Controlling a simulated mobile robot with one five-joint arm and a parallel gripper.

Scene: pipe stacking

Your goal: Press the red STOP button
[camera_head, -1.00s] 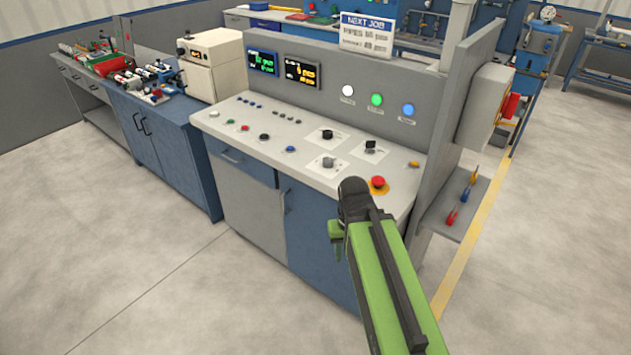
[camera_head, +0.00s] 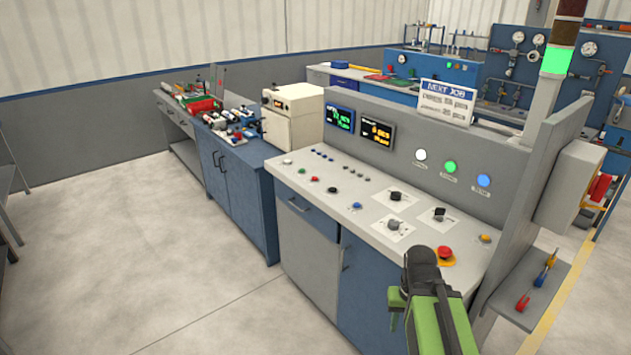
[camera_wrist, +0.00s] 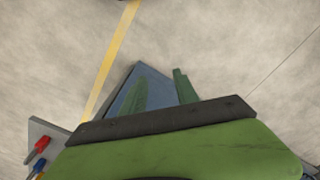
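The red STOP button (camera_head: 445,252) is a mushroom head on a yellow base, near the right front corner of the sloped grey console top (camera_head: 375,235). In the head view the dark end of my green arm shows just left of and below the button. My gripper (camera_wrist: 160,76) shows in the wrist view as two green fingers standing apart with nothing between them. A blue-grey surface (camera_wrist: 155,82) lies beyond the fingers. The button does not show in the wrist view. I cannot tell the gripper's height above the console.
Several other knobs and small buttons (camera_head: 357,206) sit on the console. A grey side panel (camera_head: 525,195) rises at its right, with a low shelf (camera_head: 525,300) holding red and blue-handled tools. A blue bench (camera_head: 240,170) stands left. The floor in front is clear.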

